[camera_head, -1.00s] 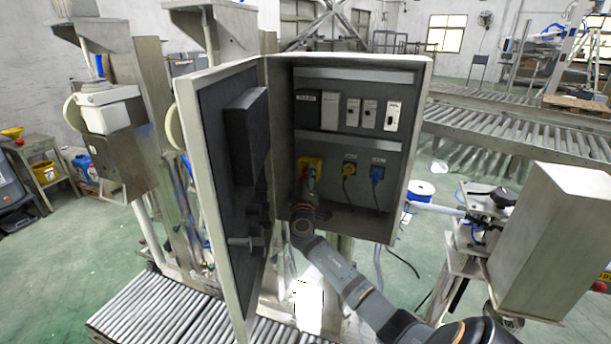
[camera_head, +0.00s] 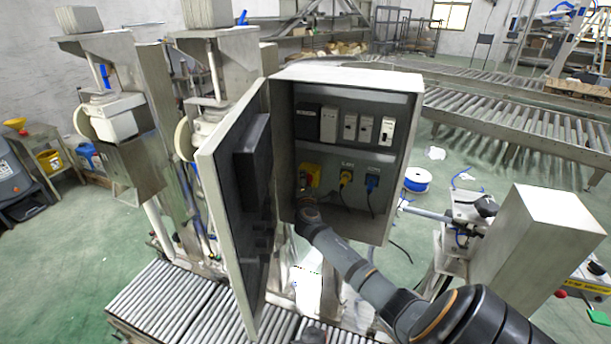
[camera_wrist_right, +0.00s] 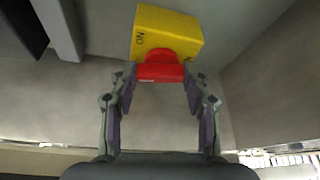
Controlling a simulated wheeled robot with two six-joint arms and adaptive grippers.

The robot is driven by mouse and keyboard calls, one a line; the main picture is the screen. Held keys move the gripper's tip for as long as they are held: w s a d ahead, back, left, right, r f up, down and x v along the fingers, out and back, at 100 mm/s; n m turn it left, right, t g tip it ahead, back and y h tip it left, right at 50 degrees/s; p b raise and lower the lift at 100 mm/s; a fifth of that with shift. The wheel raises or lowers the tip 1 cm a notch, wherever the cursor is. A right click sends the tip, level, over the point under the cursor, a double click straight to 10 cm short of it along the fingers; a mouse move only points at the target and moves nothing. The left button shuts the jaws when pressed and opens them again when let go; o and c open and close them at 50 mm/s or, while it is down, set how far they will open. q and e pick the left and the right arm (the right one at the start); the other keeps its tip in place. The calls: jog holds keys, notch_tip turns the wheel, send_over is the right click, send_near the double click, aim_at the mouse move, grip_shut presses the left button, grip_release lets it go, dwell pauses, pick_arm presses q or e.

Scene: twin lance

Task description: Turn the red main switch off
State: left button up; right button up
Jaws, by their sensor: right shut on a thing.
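The main switch is a yellow block (camera_head: 312,171) low on the left inside the open grey cabinet (camera_head: 345,79). In the right wrist view the yellow block (camera_wrist_right: 168,28) carries a red knob (camera_wrist_right: 160,72), with "ON" lettering at its left corner. The knob's handle looks crosswise between the fingers. My right gripper (camera_wrist_right: 160,80) has one finger on each side of the handle and is shut on it. In the head view my right gripper (camera_head: 303,190) covers the knob. My left gripper is not in view.
The cabinet door (camera_head: 232,190) stands open at the left, close to my right gripper. A yellow plug (camera_head: 346,176) and a blue plug (camera_head: 372,180) with hanging cables sit right of the switch. A row of breakers (camera_head: 350,127) is above. Rollers (camera_head: 165,305) lie below.

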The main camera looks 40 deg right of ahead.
jog(key=shift+n+g+p, duration=0.3)
jog(key=shift+n+g, duration=0.9)
jog(key=shift+n, duration=1.1)
jog(key=o, duration=1.2)
jog(key=shift+c, duration=0.2)
jog(key=v, duration=1.2)
jog(key=shift+r, duration=0.3)
